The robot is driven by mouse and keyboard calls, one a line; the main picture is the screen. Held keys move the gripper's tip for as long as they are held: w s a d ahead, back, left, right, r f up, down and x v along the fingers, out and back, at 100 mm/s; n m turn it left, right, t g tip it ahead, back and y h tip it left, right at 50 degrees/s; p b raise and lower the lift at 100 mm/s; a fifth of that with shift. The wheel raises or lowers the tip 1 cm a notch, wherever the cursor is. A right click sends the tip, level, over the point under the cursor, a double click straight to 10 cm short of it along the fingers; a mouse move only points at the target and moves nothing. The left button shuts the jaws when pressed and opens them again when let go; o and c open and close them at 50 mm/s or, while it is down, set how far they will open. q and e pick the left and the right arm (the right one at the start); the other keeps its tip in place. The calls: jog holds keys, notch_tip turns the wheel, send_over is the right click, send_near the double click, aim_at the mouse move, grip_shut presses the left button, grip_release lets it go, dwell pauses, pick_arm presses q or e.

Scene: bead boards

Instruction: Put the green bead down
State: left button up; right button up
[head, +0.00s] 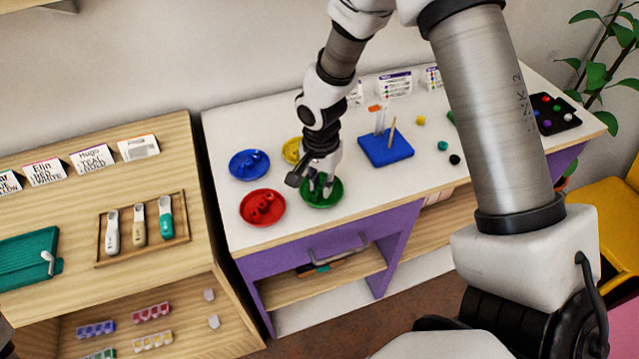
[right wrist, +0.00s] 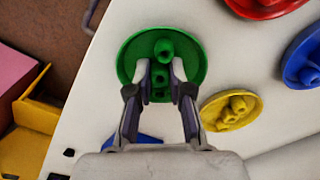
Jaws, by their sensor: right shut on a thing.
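A round green dish (head: 322,200) stands near the front edge of the white table top, and it also shows in the right wrist view (right wrist: 128,55). Several green beads (right wrist: 164,49) are in it. My right gripper (head: 322,188) points down over this dish. In the right wrist view its fingertips (right wrist: 160,72) are shut on a green bead (right wrist: 159,76), with other green beads close in front and behind. I cannot tell whether the held bead touches the dish. My left gripper does not show.
Red (head: 262,207), blue (head: 249,165) and yellow (head: 291,150) dishes stand close by. A blue peg board (head: 386,149) is to the right, with loose yellow (head: 420,120), teal (head: 442,146) and black (head: 455,160) beads beyond it. A wooden unit (head: 150,165) stands left.

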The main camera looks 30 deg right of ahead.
aim_at(320, 187)
jog(key=shift+f, duration=0.25)
jog(key=o, duration=0.7)
jog(key=shift+w, duration=0.2)
jog(key=shift+s, duration=0.1)
jog(key=shift+r+p, duration=0.3)
jog(key=shift+r, duration=0.5)
notch_tip(320, 187, up, 11)
jog(key=shift+b, duration=0.4)
jog(key=shift+a, duration=0.1)
